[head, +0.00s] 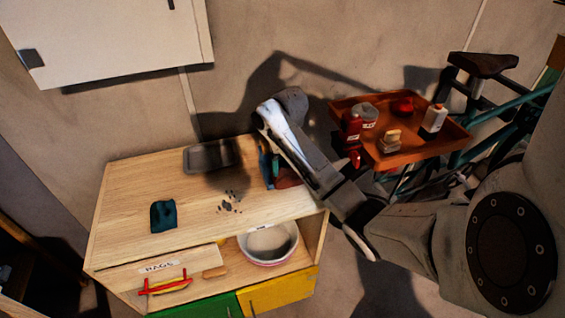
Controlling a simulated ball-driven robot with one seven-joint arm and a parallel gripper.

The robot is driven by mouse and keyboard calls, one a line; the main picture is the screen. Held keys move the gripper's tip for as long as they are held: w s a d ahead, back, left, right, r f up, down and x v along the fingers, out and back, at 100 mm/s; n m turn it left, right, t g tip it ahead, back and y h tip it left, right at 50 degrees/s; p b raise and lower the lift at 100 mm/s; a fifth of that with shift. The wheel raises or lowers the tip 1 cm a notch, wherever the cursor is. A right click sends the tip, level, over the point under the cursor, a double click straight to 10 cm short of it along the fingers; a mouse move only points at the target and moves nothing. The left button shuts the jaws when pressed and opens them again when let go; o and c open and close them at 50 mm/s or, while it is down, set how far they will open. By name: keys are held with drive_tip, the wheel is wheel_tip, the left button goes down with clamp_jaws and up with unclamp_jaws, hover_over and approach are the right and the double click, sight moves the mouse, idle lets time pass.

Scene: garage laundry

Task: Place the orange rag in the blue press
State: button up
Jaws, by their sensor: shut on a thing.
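An upright blue piece (265,162), likely part of the blue press, stands near the right end of the wooden cabinet top. My arm crosses in front of it and hides much of it. A dull reddish-brown patch (288,179) shows beside it in shadow; I cannot tell whether it is the orange rag. My gripper does not show; my arm's links hide that region. A dark teal cloth (163,216) lies crumpled at the left front of the cabinet top.
The cabinet top (130,187) also bears a dark grey tray (210,155) and small dark bits (229,204). A drawer labelled RAGS (160,268) has a red handle. A white bowl (268,243) sits below. An orange-brown tray (410,155) with bottles stands right, near a bicycle (485,65).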

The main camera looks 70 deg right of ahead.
drive_tip(key=shift+w+d+r, duration=0.1)
drive_tip(key=shift+w+d, duration=0.55)
drive_tip(key=shift+d, duration=0.15)
drive_tip(key=w+d, duration=0.2)
drive_tip(key=shift+d+p, duration=0.3)
drive_tip(key=shift+a+f, duration=0.1)
drive_tip(key=shift+f, duration=0.75)
drive_tip(key=shift+f, duration=0.1)
drive_tip(key=o, duration=1.1)
drive_tip(key=shift+c, duration=0.2)
wheel_tip(320, 180, up, 12)
drive_tip(key=p, duration=0.3)
